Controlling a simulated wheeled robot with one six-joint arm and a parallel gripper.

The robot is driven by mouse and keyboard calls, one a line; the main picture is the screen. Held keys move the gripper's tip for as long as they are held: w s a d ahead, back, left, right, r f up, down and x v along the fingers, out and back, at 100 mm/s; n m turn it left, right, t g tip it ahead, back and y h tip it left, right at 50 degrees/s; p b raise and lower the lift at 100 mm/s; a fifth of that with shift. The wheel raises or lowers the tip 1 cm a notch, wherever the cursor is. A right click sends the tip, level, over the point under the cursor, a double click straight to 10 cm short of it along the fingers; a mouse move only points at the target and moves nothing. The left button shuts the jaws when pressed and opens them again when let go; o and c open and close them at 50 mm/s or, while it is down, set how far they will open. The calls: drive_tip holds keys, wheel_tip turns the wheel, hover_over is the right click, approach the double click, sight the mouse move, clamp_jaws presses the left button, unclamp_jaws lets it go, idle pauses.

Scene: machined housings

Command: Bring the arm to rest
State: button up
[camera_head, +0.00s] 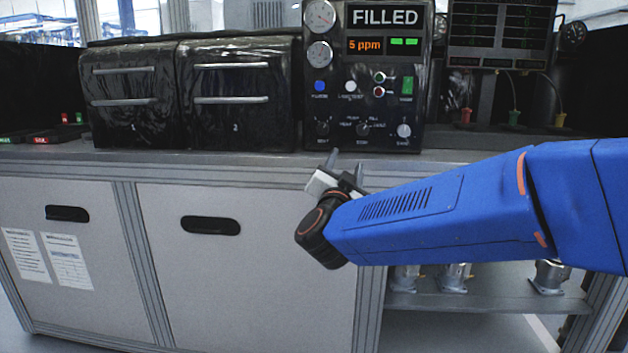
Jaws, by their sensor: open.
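My gripper (345,162) is at the end of my blue arm, which reaches in from the right. It is in front of the bench edge, below the control panel, with its fingers pointing up. The fingers are apart and nothing shows between them. My wrist hides part of the gripper's base.
A control panel (345,110) reading "FILLED" and "5 ppm" stands on the bench (230,168). Two black drawer units (130,110) stand left of it. Cabinet doors (255,270) are below. Several metal housings (453,278) sit on a lower shelf (500,303) under my arm.

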drive_tip(key=s+d+f+n+g+y, duration=0.2)
drive_tip(key=s+d+f+g, duration=0.3)
drive_tip(key=s+f, duration=0.3)
drive_tip(key=s+d+f+n+g+y, duration=0.2)
drive_tip(key=s+d+f+n+g, duration=0.2)
drive_tip(key=s+f, duration=0.5)
drive_tip(key=s+d+f+n+g+y, duration=0.1)
drive_tip(key=s+d+f+n+g, duration=0.2)
drive_tip(key=s, duration=1.5)
drive_tip(key=d+f+g, duration=0.3)
drive_tip(key=d+f, duration=0.2)
drive_tip(key=f, duration=0.1)
drive_tip(key=shift+d+f+y, duration=0.15)
drive_tip(key=shift+d+y, duration=0.15)
drive_tip(key=shift+y, duration=0.1)
